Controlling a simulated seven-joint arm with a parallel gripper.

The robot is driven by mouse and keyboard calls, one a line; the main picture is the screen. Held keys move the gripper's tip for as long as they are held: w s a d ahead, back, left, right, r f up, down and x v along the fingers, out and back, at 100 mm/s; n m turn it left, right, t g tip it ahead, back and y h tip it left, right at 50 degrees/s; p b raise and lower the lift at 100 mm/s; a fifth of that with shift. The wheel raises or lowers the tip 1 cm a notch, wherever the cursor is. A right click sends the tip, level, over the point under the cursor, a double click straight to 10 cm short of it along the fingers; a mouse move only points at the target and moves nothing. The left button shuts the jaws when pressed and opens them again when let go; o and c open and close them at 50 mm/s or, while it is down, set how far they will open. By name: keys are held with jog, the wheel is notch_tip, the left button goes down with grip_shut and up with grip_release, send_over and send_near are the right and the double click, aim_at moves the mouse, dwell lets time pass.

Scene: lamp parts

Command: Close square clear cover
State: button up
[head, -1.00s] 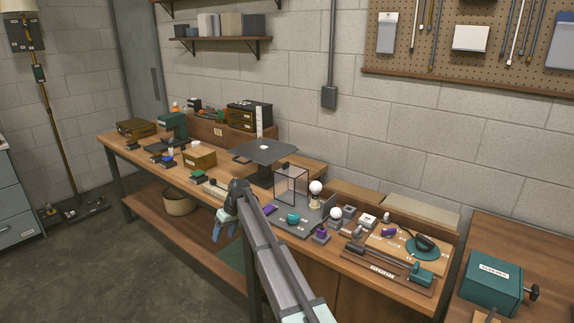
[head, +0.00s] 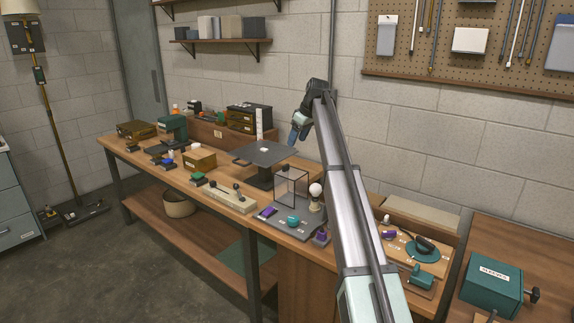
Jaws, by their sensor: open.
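The square clear cover (head: 291,188) is a see-through box shape with thin dark edges. It stands on the grey tray (head: 268,221) near the middle of the workbench. At this size I cannot tell whether its lid or front is open or shut. My gripper (head: 297,131) is open, raised above the bench, up and slightly right of the cover and clear of it.
A dark square plate on a stand (head: 265,153) is just behind and left of the cover. A white bulb (head: 315,189) stands close on its right. Teal (head: 293,221) and purple (head: 267,211) parts lie in front. My arm hides part of the bench at right.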

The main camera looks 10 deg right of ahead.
aim_at(286, 165)
jog(key=x, duration=1.3)
jog(key=shift+a+f, duration=0.15)
jog(key=shift+c, duration=0.4)
grip_shut()
